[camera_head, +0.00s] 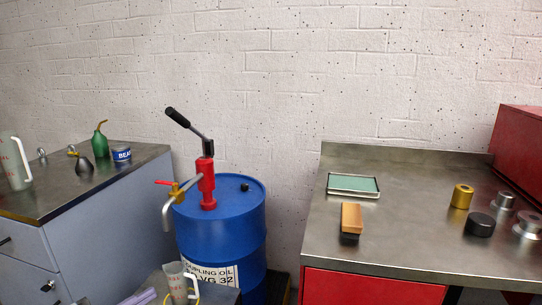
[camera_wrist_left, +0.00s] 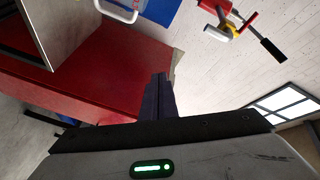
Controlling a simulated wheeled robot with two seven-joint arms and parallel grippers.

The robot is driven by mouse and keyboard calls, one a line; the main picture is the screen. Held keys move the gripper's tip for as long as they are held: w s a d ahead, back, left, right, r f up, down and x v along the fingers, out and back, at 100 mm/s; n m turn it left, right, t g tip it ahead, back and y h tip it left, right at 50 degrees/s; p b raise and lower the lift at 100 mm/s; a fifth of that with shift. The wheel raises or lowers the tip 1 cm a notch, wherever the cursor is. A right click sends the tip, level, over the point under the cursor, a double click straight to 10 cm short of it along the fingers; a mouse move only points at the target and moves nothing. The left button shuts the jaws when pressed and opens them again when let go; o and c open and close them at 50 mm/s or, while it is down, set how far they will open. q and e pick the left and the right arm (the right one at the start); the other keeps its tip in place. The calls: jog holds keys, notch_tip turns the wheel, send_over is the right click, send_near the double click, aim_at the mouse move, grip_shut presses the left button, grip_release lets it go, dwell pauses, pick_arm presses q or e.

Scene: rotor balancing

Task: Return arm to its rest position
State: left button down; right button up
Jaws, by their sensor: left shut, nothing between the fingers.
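My left gripper shows in the left wrist view, where its dark fingers (camera_wrist_left: 158,90) are together, with nothing between them. They appear in front of a red surface (camera_wrist_left: 100,75), clear of the pump and drum. Most of the left arm is outside the head view. My right gripper is in neither view. The red hand pump (camera_head: 207,185) with its black-gripped lever (camera_head: 178,118) raised stands on the blue drum (camera_head: 240,218). The pump also shows at the top right of the left wrist view (camera_wrist_left: 235,8).
A measuring jug (camera_head: 175,284) stands before the drum. The left bench (camera_head: 60,195) holds another jug, a green oil can (camera_head: 100,143) and a tin (camera_head: 121,154). The right bench (camera_head: 400,240) holds a green-topped tray (camera_head: 354,195), a brush (camera_head: 351,217) and several metal parts.

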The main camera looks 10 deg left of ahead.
pick_arm(q)
jog(key=s+d+f+n+g+y+p, duration=0.15)
jog(key=s+d+f+n+y, duration=0.35)
jog(key=s+d+f+n, duration=0.7)
jog(key=s+d+f+n+g+y+p, duration=0.1)
jog(key=s+d+n+g, duration=0.1)
jog(key=s+d, duration=0.2)
jog(key=s+d+f+n+g+y+p, duration=0.1)
jog(key=s+d+f+n+g, duration=0.1)
jog(key=s, duration=0.7)
jog(key=shift+d+g, duration=0.45)
jog(key=shift+d, duration=0.45)
